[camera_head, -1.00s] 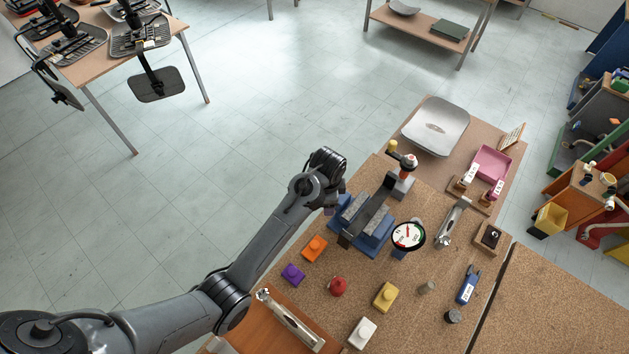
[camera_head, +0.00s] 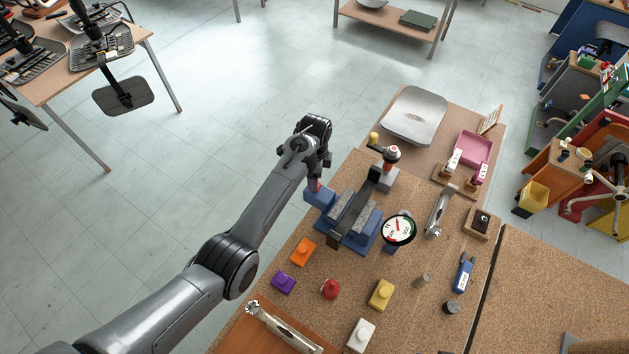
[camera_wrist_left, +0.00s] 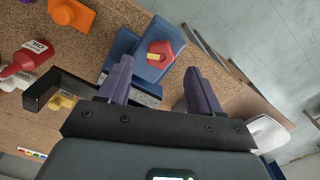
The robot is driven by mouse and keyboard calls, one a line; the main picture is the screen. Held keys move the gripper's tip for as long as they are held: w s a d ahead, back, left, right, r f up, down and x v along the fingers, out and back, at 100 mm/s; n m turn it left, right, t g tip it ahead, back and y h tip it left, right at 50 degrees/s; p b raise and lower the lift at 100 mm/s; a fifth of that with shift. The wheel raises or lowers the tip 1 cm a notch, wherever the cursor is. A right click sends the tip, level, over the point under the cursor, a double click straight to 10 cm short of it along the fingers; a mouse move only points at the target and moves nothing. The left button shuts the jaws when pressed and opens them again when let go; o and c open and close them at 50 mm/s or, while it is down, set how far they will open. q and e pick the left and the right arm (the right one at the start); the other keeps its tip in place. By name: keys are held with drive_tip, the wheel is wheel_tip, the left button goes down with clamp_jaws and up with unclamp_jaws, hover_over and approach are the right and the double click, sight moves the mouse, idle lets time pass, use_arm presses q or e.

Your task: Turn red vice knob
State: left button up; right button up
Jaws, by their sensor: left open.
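The blue vice (camera_head: 376,236) with grey jaws stands on the cork-topped bench. Its red knob (camera_wrist_left: 160,53) shows in the left wrist view, with a small yellow part on it, against the vice's blue end block (camera_wrist_left: 150,72). In the head view the knob is mostly hidden by my gripper, at the vice's left end. My left gripper (camera_head: 316,182) is above that end; its two purple fingers (camera_wrist_left: 160,88) are open and empty, apart from the knob. A dark bar lies across the vice. My right gripper is not in view.
Orange (camera_head: 303,251), purple (camera_head: 284,282) and red (camera_head: 330,289) pieces lie in front. A metal tray (camera_head: 415,115) is at the back.

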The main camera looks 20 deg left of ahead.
use_arm(q)
drive_tip(key=shift+f, duration=2.1)
drive_tip(key=shift+c, duration=0.4)
drive_tip(key=c, duration=1)
